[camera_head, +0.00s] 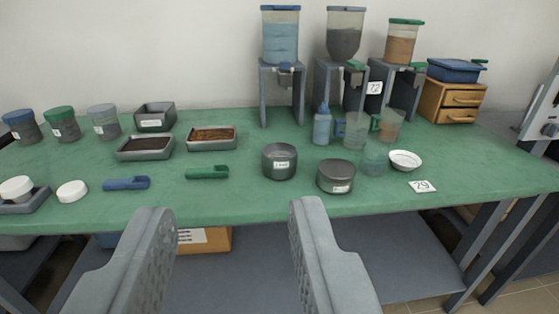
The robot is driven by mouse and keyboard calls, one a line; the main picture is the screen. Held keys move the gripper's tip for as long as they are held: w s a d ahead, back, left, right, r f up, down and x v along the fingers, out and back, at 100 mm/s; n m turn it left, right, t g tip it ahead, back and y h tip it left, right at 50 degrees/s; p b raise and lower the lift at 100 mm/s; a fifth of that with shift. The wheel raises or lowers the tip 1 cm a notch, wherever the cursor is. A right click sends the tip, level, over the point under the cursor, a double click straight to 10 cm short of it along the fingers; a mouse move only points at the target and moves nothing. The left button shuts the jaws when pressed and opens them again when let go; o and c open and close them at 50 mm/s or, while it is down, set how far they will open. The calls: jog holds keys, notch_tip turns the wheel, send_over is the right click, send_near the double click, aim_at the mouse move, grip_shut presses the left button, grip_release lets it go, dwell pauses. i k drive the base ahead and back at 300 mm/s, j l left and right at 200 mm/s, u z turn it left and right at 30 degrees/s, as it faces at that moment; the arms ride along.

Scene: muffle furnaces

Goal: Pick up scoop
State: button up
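Two small scoop-like tools lie flat on the green table top: a blue one (126,183) at the left and a green one (207,172) to its right, near the front edge. I cannot tell for certain which of them is the scoop. My gripper (228,210) is open and empty, its two grey fingers wide apart. It is in front of the table, and the green tool shows between and beyond the fingertips. Neither finger touches anything visible.
Behind the tools stand two trays of brown material (212,145) and lidded jars (62,125). Two dark round pots (279,161) stand right of the green tool. Dispensers (281,45) stand at the back. A white bowl (405,160) is at the right. A shelf (300,270) is below.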

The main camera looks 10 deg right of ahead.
aim_at(215, 171)
jog(key=i+j, duration=0.7)
jog(key=i, duration=0.05)
